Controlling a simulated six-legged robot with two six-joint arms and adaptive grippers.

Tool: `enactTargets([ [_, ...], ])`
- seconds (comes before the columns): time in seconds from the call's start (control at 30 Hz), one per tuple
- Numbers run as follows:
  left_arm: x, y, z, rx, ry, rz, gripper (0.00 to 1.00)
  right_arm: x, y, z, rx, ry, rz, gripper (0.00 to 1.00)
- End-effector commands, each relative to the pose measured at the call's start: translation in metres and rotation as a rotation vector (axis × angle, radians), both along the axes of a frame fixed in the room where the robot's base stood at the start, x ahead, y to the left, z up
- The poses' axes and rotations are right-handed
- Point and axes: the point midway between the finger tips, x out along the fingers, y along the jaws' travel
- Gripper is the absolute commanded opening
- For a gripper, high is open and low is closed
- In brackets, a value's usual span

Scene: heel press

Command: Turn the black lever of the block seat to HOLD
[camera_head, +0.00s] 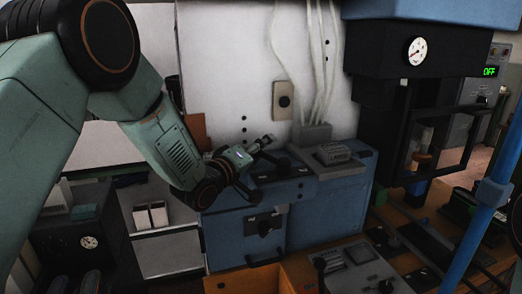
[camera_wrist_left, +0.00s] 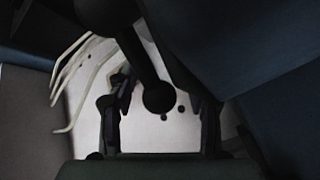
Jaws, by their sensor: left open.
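My left gripper (camera_head: 258,168) is open at the top of the blue cabinet in the head view. In the left wrist view the open fingers (camera_wrist_left: 160,100) stand on either side of a black lever (camera_wrist_left: 140,50) with a round ball end (camera_wrist_left: 158,98). The lever slants between the fingers, with a gap to each; I cannot tell its depth. In the head view a dark knob (camera_head: 283,162) shows just beyond the fingers, partly hidden. The cabinet front carries a panel with a black handle (camera_head: 265,226) and small labels, too small to read. My right gripper is not in view.
A dark press (camera_head: 408,90) with a round gauge stands at the right, near a blue post (camera_head: 480,220). A grey control box (camera_head: 355,268) stands in front. A white wall with pale cables (camera_head: 320,60) is behind.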

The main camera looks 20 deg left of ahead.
Motion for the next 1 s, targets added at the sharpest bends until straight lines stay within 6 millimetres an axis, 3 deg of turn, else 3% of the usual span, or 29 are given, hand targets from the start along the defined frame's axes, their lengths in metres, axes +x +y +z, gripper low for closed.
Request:
enactTargets([
  [0.23, -0.011, 0.006, 0.001, -0.002, -0.001, 0.002, 0.51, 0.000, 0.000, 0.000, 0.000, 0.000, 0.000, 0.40],
  [0.7, -0.089, 0.033, 0.001, -0.006, 0.000, 0.003, 0.51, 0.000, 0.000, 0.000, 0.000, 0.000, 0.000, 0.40],
  [1.0, -0.111, 0.040, 0.000, -0.001, 0.001, 0.001, 0.51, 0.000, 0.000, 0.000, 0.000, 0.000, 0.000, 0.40],
])
